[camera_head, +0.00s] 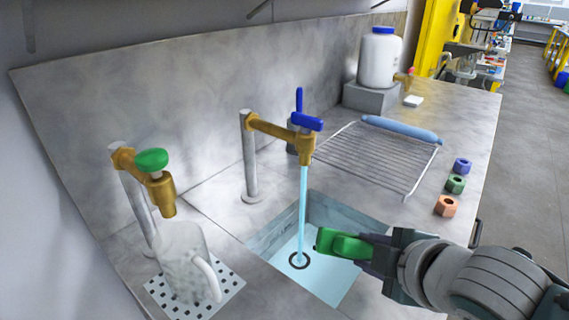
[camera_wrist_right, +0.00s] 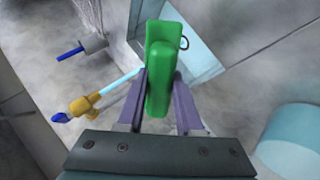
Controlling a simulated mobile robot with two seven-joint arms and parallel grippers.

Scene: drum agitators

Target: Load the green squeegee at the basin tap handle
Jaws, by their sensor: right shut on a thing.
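The green squeegee (camera_head: 342,244) is in my right gripper (camera_head: 368,250), which is shut on it over the right side of the basin (camera_head: 335,211). In the right wrist view the green squeegee (camera_wrist_right: 165,62) stands between the two purple fingers (camera_wrist_right: 160,95). The basin tap (camera_head: 280,130) is brass on a grey post, with a blue handle (camera_head: 306,122). Water (camera_head: 303,205) runs from it into the basin, left of the squeegee. The squeegee looks apart from the tap handle. My left gripper is not in view.
A second tap with a green handle (camera_head: 152,160) stands over a clear jug (camera_head: 185,260) at left. A dark holder with an upright blue stick (camera_head: 299,100) is behind the basin tap. A wire rack (camera_head: 375,158), several coloured nuts and a white jar (camera_head: 380,58) are at right.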

